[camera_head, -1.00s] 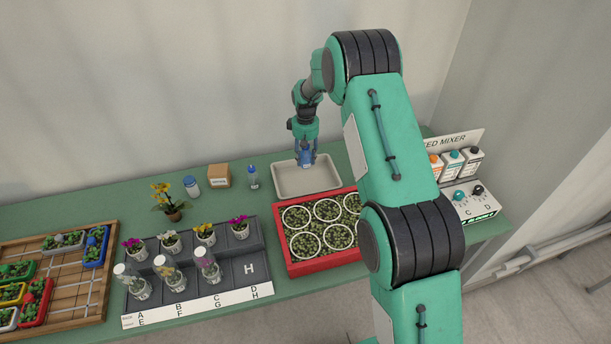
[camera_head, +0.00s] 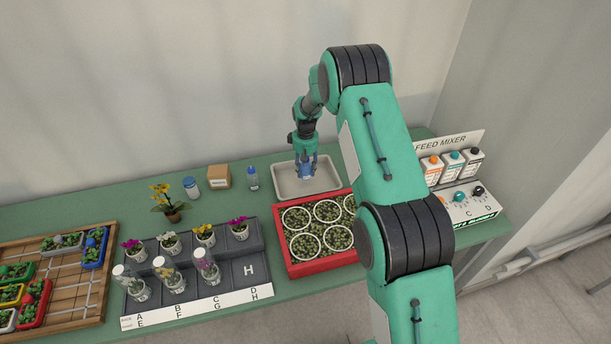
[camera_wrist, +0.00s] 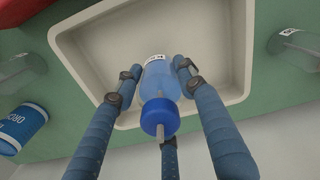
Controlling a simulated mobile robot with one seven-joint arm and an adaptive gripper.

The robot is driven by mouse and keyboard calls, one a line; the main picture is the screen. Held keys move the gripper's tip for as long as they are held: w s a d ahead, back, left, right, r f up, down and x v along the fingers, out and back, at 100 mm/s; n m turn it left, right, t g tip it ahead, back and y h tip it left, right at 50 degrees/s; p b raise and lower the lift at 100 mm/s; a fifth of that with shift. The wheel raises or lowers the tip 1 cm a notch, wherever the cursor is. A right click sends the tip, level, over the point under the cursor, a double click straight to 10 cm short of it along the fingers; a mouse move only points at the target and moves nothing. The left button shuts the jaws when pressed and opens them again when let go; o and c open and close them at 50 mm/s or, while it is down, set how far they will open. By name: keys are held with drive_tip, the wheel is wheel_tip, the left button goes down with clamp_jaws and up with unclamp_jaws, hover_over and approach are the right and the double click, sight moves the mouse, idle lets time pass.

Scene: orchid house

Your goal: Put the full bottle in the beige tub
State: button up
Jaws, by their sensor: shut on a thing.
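The beige tub (camera_head: 330,184) stands at the back of the green bench. It also fills much of the wrist view (camera_wrist: 100,52). My gripper (camera_head: 306,164) is over the tub, low, with its fingers pointing down. In the wrist view my gripper (camera_wrist: 158,68) is shut on a clear bottle (camera_wrist: 158,80) with a blue cap and bluish contents. The bottle is seen from its cap end, within the tub's outline. I cannot tell whether its base touches the tub floor. A similar blue-capped bottle (camera_head: 252,179) stands just left of the tub.
A red crate (camera_head: 322,268) of round pots stands in front of the tub. A small cardboard box (camera_head: 219,177) and a blue-labelled jar (camera_head: 191,188) are to the left. The feed mixer (camera_head: 470,205) is at right.

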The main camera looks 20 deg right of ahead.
sight(305, 174)
drive_tip(key=shift+f, duration=1.8)
drive_tip(key=shift+f, duration=0.2)
drive_tip(key=o, duration=1.2)
drive_tip(key=shift+o, duration=0.2)
drive_tip(key=shift+r, duration=0.15)
wheel_tip(305, 174, up, 12)
drive_tip(key=shift+r+p, duration=0.1)
drive_tip(key=shift+p, duration=0.2)
